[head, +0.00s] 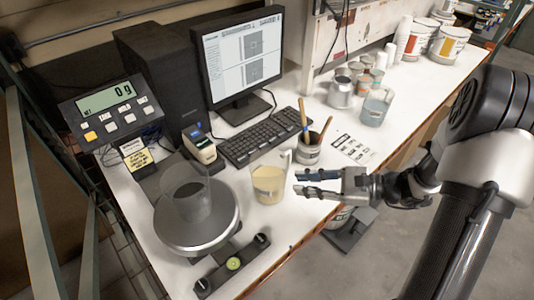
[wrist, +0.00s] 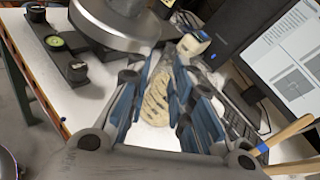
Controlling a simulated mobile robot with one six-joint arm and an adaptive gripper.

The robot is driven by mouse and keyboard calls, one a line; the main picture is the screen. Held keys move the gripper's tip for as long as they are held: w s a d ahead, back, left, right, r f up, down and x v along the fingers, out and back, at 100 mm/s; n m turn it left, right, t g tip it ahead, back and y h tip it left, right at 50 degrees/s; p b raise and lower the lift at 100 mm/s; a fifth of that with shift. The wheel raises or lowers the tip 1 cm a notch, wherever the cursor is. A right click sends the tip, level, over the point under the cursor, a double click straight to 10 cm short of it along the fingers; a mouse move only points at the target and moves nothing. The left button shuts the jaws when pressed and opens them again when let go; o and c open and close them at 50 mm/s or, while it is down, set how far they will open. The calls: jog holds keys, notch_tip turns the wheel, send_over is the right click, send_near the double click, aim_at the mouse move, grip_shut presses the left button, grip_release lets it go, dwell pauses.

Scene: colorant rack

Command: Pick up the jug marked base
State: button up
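A clear jug with cream-coloured contents (head: 269,184) stands upright on the white bench; any marking on it is too small to read. It also shows in the wrist view (wrist: 156,98), framed between my fingers. My gripper (head: 300,182) is open and empty, just right of this jug in the head view, with its fingers pointing at it. A second jug with blue-grey contents (head: 375,107) stands farther back on the bench. A clear, seemingly empty container (head: 187,203) sits on the round scale (head: 215,232).
A brush pot (head: 308,152) with wooden handles stands behind my gripper. The keyboard (head: 263,138), small label device (head: 203,150) and monitor (head: 243,58) are behind the cream jug. A dark bar with knobs (head: 233,264) lies at the front edge.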

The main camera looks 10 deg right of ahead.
aim_at(274, 174)
jog(key=w+d+f+m+t, duration=0.1)
jog(key=d+f+m+t, duration=0.1)
jog(key=d+f+m, duration=0.1)
jog(key=w+d+f+m+t+h, duration=0.1)
jog(key=w+d+f+m+t, duration=0.1)
jog(key=d+f+m+t, duration=0.1)
jog(key=w+d+f+m+t+h, duration=0.1)
jog(key=d+f+m+t, duration=0.1)
jog(key=d+f+t, duration=0.1)
jog(key=shift+w+d+f+m, duration=0.2)
jog(key=shift+d+m, duration=0.2)
jog(key=shift+d, duration=0.2)
jog(key=shift+w+a+f, duration=0.1)
jog(key=shift+w+f, duration=0.05)
jog(key=shift+w, duration=0.05)
jog(key=b+x, duration=0.1)
jog(key=x, duration=1)
jog(key=shift+b, duration=0.3)
jog(key=x, duration=0.3)
jog(key=b+x, duration=0.1)
jog(key=x, duration=0.1)
jog(key=shift+w+a+r, duration=0.15)
jog(key=shift+w+r, duration=0.05)
jog(key=shift+w, duration=0.15)
jog(key=shift+c, duration=0.2)
grip_shut()
